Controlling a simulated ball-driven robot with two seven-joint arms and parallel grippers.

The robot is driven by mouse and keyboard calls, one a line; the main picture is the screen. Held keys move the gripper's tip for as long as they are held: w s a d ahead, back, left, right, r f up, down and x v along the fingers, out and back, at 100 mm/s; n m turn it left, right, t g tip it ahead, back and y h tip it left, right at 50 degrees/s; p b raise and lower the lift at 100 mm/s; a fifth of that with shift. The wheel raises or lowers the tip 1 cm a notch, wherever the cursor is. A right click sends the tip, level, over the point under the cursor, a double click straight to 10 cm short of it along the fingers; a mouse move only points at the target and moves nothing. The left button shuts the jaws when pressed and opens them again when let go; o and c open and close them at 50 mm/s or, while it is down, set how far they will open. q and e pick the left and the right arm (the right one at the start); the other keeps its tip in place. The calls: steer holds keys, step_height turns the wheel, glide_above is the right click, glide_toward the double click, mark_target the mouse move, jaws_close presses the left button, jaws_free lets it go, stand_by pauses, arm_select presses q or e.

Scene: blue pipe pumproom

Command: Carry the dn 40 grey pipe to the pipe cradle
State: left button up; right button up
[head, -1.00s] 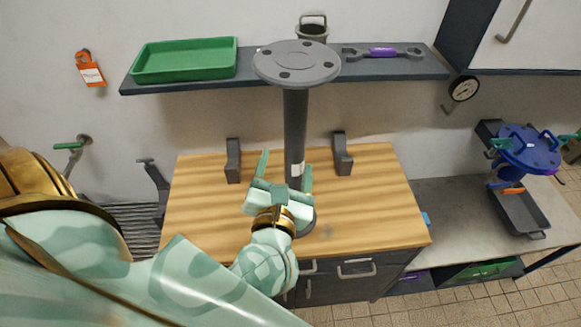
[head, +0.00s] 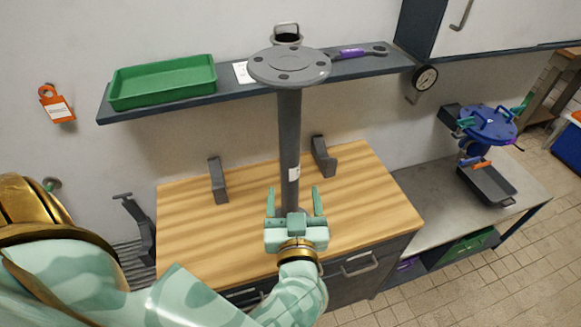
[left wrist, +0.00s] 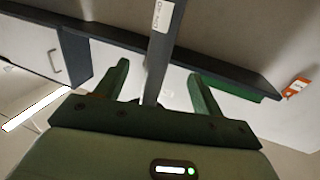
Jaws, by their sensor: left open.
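The dn 40 grey pipe (head: 289,135) stands upright on the wooden worktop, with a wide bolted flange on top and a white label on its side. Its foot is mostly hidden behind my left gripper. The pipe cradle is two dark grey supports, one left (head: 218,182) and one right (head: 324,158) of the pipe; both look empty. My left gripper (head: 295,202) is open, with one finger on each side of the pipe's lower part in the head view. In the left wrist view the labelled pipe (left wrist: 163,50) runs between the spread fingers, with gaps both sides. My right gripper is not seen.
A dark shelf (head: 232,96) above the worktop (head: 370,195) holds a green tray (head: 163,82) and a purple-handled wrench (head: 352,53). The pipe's flange reaches shelf height in the picture. A metal bench (head: 425,210) with a blue valve (head: 488,125) stands right.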

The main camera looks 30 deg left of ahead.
mark_target(291, 160)
arm_select(q)
steer(key=x, duration=0.9)
steer(key=shift+a, duration=0.1)
steer(key=x, duration=0.5)
steer(key=shift+w+a+r, duration=0.15)
steer(key=shift+w+a, duration=0.1)
steer(key=shift+a, duration=0.05)
steer(key=shift+s, duration=0.1)
steer(key=shift+c, duration=1.2)
jaws_close()
steer(key=shift+r, duration=0.15)
